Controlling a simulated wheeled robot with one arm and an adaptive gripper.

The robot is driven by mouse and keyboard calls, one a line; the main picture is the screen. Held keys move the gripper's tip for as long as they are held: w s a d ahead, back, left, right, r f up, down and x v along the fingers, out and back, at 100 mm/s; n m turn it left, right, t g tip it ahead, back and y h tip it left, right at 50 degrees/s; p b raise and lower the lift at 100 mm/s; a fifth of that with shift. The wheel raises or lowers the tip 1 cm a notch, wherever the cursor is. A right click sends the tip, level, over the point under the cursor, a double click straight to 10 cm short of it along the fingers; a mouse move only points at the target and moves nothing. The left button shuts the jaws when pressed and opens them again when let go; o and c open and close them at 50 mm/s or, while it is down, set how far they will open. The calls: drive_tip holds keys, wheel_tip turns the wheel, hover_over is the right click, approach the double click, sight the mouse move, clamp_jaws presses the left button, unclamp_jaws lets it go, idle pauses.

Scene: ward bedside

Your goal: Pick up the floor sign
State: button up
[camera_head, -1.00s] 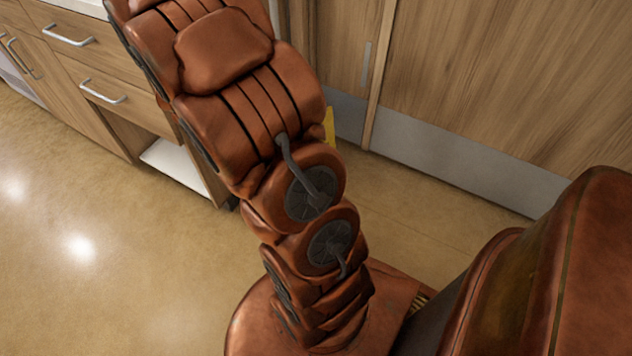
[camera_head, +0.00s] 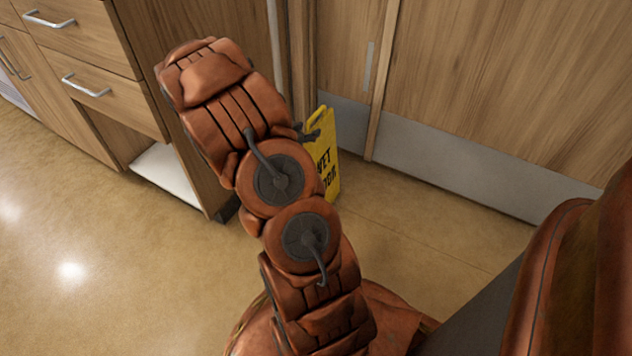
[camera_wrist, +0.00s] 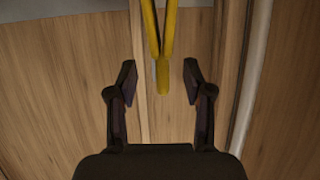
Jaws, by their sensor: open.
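The yellow floor sign (camera_head: 326,152) stands on the floor by the wooden door, with black lettering partly showing. My arm hides its left part in the head view. In the wrist view the sign's top (camera_wrist: 163,75) lies between the two fingers, seen edge-on, its two panels meeting in a narrow end. My gripper (camera_wrist: 160,80) is open, with one finger on each side of the sign and a gap on both sides. In the head view only a dark bit of the gripper (camera_head: 312,132) shows near the sign's upper part.
Wooden cabinets with metal handles (camera_head: 85,88) and an open lower shelf (camera_head: 168,172) stand at the left. The wooden door (camera_head: 490,90) with a grey kick plate (camera_head: 450,180) is behind the sign. The floor (camera_head: 130,260) at the left is clear.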

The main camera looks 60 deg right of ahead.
drive_tip(key=b+x, duration=0.1)
drive_tip(key=x, duration=0.1)
drive_tip(key=b+x, duration=0.1)
drive_tip(key=shift+w+d+f, duration=0.15)
drive_tip(key=shift+d+f, duration=0.05)
drive_tip(key=shift+f, duration=0.3)
drive_tip(key=shift+d+f+b, duration=0.2)
drive_tip(key=shift+d+b, duration=0.15)
drive_tip(key=shift+d, duration=0.35)
clamp_jaws()
